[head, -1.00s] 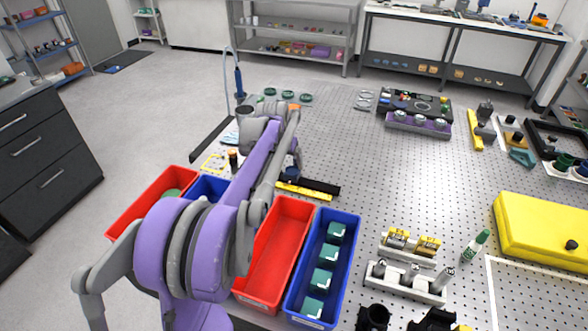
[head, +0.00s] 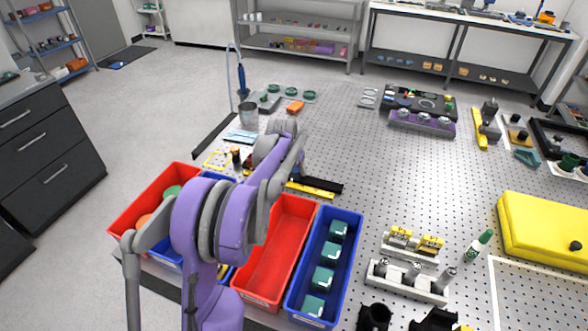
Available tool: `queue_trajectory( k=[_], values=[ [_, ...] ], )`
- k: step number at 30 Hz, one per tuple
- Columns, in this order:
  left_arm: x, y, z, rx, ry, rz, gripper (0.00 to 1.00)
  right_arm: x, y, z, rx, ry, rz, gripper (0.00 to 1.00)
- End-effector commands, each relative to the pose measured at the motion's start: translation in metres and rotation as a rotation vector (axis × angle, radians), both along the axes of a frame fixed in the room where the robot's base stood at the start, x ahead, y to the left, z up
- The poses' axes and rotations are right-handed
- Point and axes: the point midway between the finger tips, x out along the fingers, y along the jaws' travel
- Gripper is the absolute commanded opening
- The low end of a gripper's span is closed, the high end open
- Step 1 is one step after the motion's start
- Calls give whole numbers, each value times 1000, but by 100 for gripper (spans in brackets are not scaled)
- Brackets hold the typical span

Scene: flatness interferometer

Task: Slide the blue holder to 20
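The blue holder (head: 304,170) shows as a small dark blue piece beside the black and yellow scale rail (head: 318,189), beyond the red and blue bins. My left arm covers the rail's left part and much of the holder. My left gripper (head: 299,172) is at the far end of that arm, close to the holder. Its fingers are mostly hidden and small, so I cannot tell whether they touch the holder. The scale numbers are too small to read.
A red bin (head: 251,296) and a blue bin (head: 302,319) with several green blocks stand in front of the rail. A grey cup (head: 249,115) and an orange block (head: 295,107) stand behind my arm. The perforated bench right of the rail is mostly clear.

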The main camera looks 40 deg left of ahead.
Motion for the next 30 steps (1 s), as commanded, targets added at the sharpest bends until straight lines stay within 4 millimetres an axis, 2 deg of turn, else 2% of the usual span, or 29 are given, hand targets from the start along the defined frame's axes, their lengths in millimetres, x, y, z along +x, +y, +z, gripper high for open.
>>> queue_trajectory(
  k=[1, 9, 10, 19, 26, 30],
  values=[
    [0, 0, 0, 0, 0, 0, 52, 0, 0, 0, 0, 0, 0, 50],
    [0, 0, 0, 0, 0, 0, 4, 0, 0, 0, 0, 0, 0, 50],
    [0, 0, 0, 0, 0, 0, 0, 0, 0, 0, 0, 0, 0, 50],
    [1, -2, 0, 0, 0, -1, 0, 0, 0, 0, 0, 0, 0, 50],
    [10, -32, 0, -1, 0, -4, 0, -2, 0, -5, 0, 4, 0, 50],
    [11, -35, 0, 1, -1, -1, 0, -2, 0, -5, 0, 4, 0, 50]
  ],
)
